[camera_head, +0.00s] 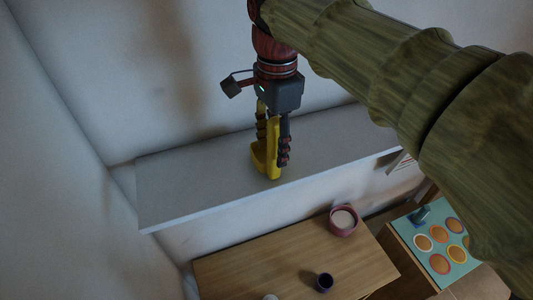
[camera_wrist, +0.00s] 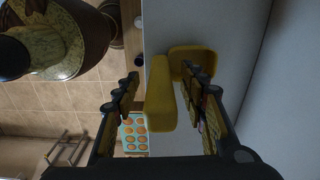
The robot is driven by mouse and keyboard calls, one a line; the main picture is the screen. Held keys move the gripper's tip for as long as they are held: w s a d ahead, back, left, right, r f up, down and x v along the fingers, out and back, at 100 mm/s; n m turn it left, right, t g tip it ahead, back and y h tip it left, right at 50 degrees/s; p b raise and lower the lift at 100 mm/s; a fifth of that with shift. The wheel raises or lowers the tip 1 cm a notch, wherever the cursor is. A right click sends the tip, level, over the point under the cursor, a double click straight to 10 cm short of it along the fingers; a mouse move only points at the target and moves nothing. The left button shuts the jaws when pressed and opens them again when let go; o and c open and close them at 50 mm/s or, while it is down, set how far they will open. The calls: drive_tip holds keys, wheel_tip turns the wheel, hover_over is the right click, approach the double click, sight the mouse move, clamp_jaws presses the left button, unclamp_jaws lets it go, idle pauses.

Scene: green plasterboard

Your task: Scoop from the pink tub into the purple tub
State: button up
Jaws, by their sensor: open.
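A yellow scoop (camera_head: 258,158) stands on the grey shelf (camera_head: 190,185). My gripper (camera_head: 273,150) points down over it, with its fingers open on either side of the scoop's upright part. In the wrist view the scoop (camera_wrist: 160,95) lies between the two fingers (camera_wrist: 160,80), with a visible gap to the left finger; contact on the right cannot be told. The pink tub (camera_head: 333,229), with pale contents, stands on the wooden table (camera_head: 240,268) below the shelf. The smaller purple tub (camera_head: 325,283) stands in front of it; its inside looks dark.
A teal tray (camera_head: 460,262) with several orange round items lies to the right, with a small dark object (camera_head: 419,216) on it. A small white item (camera_head: 270,297) is cut off at the bottom edge. The wall (camera_head: 170,80) rises behind the shelf. The shelf's left part is clear.

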drive_tip(key=shift+c, duration=0.6)
clamp_jaws()
